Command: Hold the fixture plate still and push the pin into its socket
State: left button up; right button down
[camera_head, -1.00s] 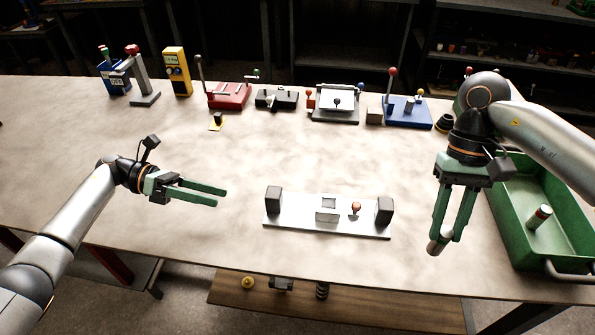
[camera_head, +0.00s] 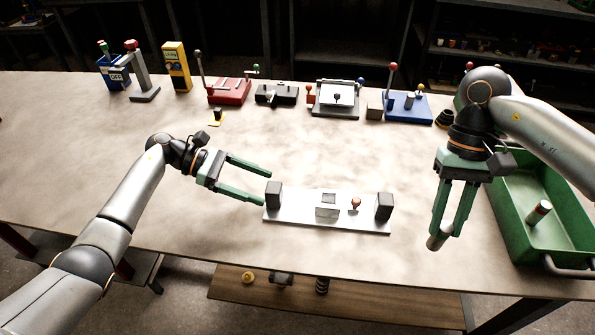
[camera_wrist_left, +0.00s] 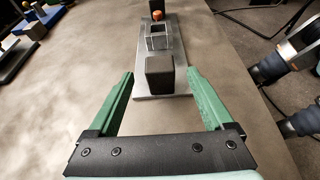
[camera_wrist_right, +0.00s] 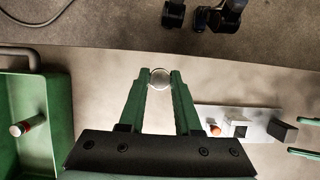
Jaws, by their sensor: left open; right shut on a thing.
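The silver fixture plate (camera_head: 290,213) lies on the table, with a dark block at each end, a square socket (camera_head: 328,204) in the middle and a red-topped knob (camera_head: 356,203) beside it. My left gripper (camera_head: 266,188) is open at the plate's left end. In the left wrist view the near dark block (camera_wrist_left: 160,74) stands just ahead, between the lines of the open fingers (camera_wrist_left: 160,88). My right gripper (camera_head: 447,236) points down to the right of the plate, shut on a metallic cylindrical pin (camera_head: 436,242). The pin's round end (camera_wrist_right: 159,79) shows between the fingertips in the right wrist view.
A green tray (camera_head: 505,225) at the right holds another pin (camera_head: 538,212). Several devices line the back, including a red one (camera_head: 229,92) and a blue one (camera_head: 408,108). The table between them and the plate is mostly clear.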

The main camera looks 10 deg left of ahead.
aim_at(281, 195)
pick_arm(q)
jog(key=shift+x, duration=3.1)
grip_shut()
jog(key=shift+c, duration=1.2)
grip_release()
jog(key=shift+r, duration=0.1)
grip_shut()
jog(key=shift+f, duration=0.25)
